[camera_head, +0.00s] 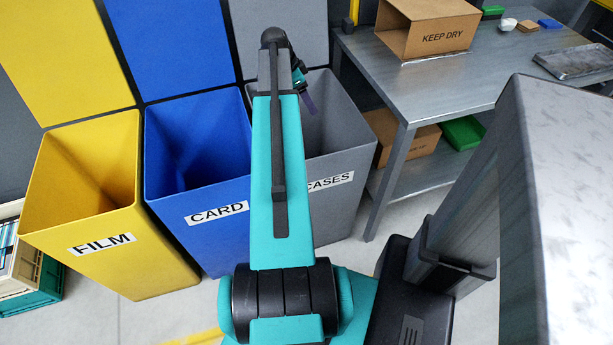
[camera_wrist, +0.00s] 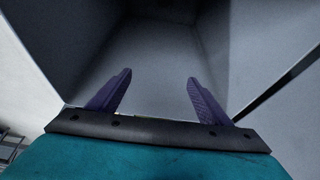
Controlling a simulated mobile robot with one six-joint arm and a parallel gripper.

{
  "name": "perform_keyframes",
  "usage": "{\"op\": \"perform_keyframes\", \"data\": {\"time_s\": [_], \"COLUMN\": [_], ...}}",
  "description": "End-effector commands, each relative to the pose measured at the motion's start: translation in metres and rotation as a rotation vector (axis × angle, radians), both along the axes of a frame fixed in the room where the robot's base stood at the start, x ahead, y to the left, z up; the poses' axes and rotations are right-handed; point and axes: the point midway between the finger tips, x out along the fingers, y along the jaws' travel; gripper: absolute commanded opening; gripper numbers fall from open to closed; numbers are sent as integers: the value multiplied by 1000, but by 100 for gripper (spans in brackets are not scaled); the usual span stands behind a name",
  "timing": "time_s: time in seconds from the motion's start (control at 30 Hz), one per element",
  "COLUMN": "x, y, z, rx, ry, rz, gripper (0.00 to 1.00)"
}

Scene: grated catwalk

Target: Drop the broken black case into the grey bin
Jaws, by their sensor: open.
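The grey bin (camera_head: 345,170) stands right of the blue bin, its top open and its label, partly hidden by my arm, reading "CASES". My gripper (camera_wrist: 160,75) is open, with two purple fingers spread apart and nothing between them. The wrist view looks down between the bin's grey walls (camera_wrist: 235,50), with the inside in shade. I cannot make out the broken black case in either view; my arm hides part of the bin's opening.
A blue bin (camera_head: 205,215) marked "CARD" and a yellow bin (camera_head: 105,250) marked "FILM" stand to the left. A metal table (camera_head: 430,90) at the right holds a "KEEP DRY" cardboard box (camera_head: 425,30) and a grey tray (camera_head: 575,62). A crate (camera_head: 35,275) sits at far left.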

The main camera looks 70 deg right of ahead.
Motion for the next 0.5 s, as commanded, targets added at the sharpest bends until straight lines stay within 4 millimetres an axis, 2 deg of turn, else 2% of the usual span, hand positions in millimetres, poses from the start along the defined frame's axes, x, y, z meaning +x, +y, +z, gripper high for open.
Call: {"op": "perform_keyframes", "data": {"time_s": [0.27, 0.5], "x": [7, 17], "y": [6, 14], "z": [22, 54], "rx": [-2, -3], "ry": [0, -1], "rz": [1, 1], "gripper": [72, 72]}}
